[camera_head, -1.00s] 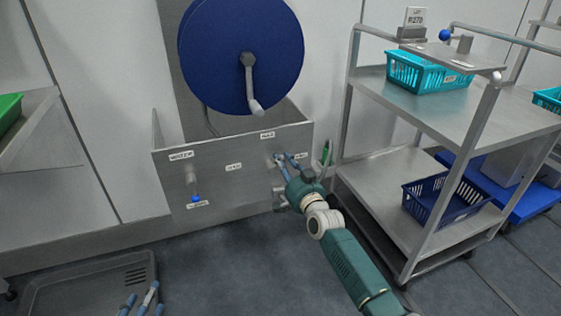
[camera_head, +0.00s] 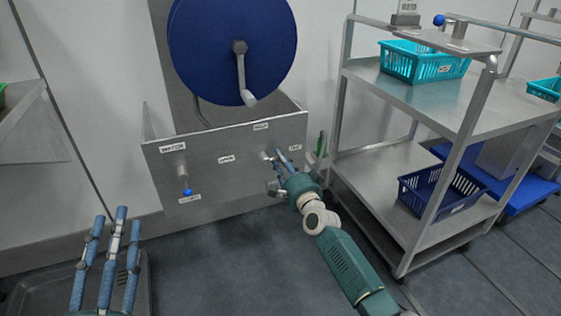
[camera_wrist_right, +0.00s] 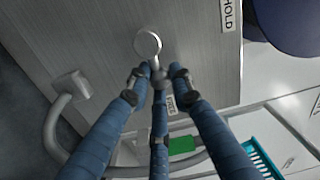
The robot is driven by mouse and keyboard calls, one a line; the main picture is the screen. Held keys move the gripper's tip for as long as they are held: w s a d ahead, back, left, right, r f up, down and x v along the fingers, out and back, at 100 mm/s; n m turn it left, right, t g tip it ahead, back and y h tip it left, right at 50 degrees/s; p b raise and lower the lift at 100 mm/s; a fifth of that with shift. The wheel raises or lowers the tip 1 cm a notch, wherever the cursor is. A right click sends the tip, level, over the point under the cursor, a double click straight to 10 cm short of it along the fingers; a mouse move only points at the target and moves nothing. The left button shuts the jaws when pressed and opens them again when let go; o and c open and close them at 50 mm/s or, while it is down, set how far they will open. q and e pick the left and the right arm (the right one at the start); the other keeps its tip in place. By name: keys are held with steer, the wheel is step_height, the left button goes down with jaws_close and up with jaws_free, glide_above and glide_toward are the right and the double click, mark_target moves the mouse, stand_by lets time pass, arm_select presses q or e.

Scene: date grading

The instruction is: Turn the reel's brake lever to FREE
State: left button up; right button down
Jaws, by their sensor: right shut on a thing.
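The blue hose reel (camera_head: 215,50) hangs above a grey metal panel (camera_head: 215,165). The brake lever's round hub (camera_head: 266,154) sits on the panel between the HOLD label (camera_head: 260,126) and the FREE label (camera_head: 295,147). In the right wrist view the hub (camera_wrist_right: 148,43) carries a short lever (camera_wrist_right: 155,65) that points toward the FREE label (camera_wrist_right: 171,104). My right gripper (camera_head: 283,158) is shut on the lever; its fingers hide the lever's end. My left gripper (camera_head: 116,235) is open and empty at the lower left, fingers up, away from the panel.
A water valve with a blue knob (camera_head: 187,192) is at the panel's left. A steel trolley (camera_head: 385,178) with turquoise (camera_head: 425,64) and dark blue (camera_head: 440,195) baskets stands close to my right arm. A green object (camera_head: 321,145) is beside the panel. Floor between my arms is clear.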

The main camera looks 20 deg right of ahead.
arm_select(q)
steer(key=shift+s+r, duration=0.15)
steer(key=shift+r, duration=0.25)
arm_select(e)
steer(key=shift+d, duration=0.15)
steer(key=c, duration=1.5)
jaws_free()
steer(key=shift+f, duration=0.1)
steer(key=shift+c, duration=0.2)
arm_select(q)
steer(key=shift+d, duration=0.1)
arm_select(e)
steer(key=shift+s, duration=0.1)
steer(key=s, duration=1.2)
steer(key=shift+d+f, duration=0.2)
steer(key=shift+w, duration=0.1)
